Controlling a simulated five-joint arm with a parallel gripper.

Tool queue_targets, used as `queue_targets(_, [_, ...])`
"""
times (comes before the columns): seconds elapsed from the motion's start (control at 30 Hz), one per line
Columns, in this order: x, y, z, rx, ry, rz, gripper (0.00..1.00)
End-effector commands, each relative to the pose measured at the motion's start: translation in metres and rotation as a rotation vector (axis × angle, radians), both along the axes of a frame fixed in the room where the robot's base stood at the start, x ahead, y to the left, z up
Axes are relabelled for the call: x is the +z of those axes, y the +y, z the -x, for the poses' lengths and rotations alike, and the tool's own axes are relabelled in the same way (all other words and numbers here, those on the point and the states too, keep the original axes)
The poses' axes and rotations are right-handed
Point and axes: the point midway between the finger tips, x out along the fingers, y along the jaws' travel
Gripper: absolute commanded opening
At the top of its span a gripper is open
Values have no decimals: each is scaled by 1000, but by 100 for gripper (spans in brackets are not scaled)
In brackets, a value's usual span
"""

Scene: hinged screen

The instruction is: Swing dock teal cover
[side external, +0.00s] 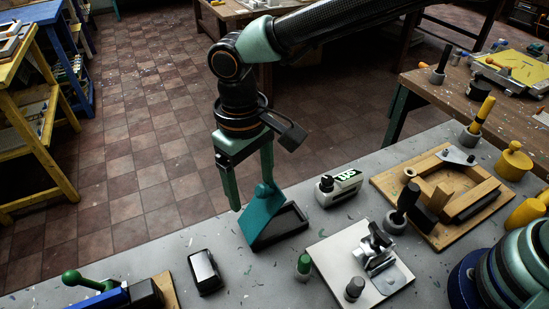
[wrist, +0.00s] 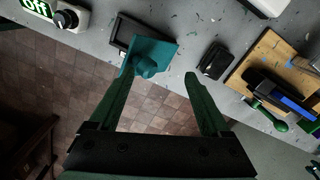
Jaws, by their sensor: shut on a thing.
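The teal cover (side external: 265,228) is a flat panel with a round knob, part-raised and tilted over a dark rectangular frame (side external: 291,232) on the grey bench. The cover also shows in the wrist view (wrist: 155,48), with the frame (wrist: 123,36) behind it. Contact at the other finger cannot be made out. The hinge is hidden.
A white box with a dial and green display (side external: 338,188) stands right of the frame. A small black block (side external: 205,272) lies to its left. A wooden tray (side external: 395,183) is farther right.

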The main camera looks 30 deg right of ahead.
Motion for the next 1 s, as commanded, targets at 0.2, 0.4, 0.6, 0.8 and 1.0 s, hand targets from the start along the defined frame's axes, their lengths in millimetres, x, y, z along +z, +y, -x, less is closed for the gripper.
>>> queue_targets(0.2, [-19,13,3,30,-23,-23,65])
queue_targets(0.4, [-7,5,3,17,-5,-6,58])
queue_targets(0.6, [-2,13,3,16,-6,-6,58])
queue_targets(0.8, [6,22,3,14,-4,-3,58])
queue_targets(1.0, [14,32,4,13,-2,0,58])
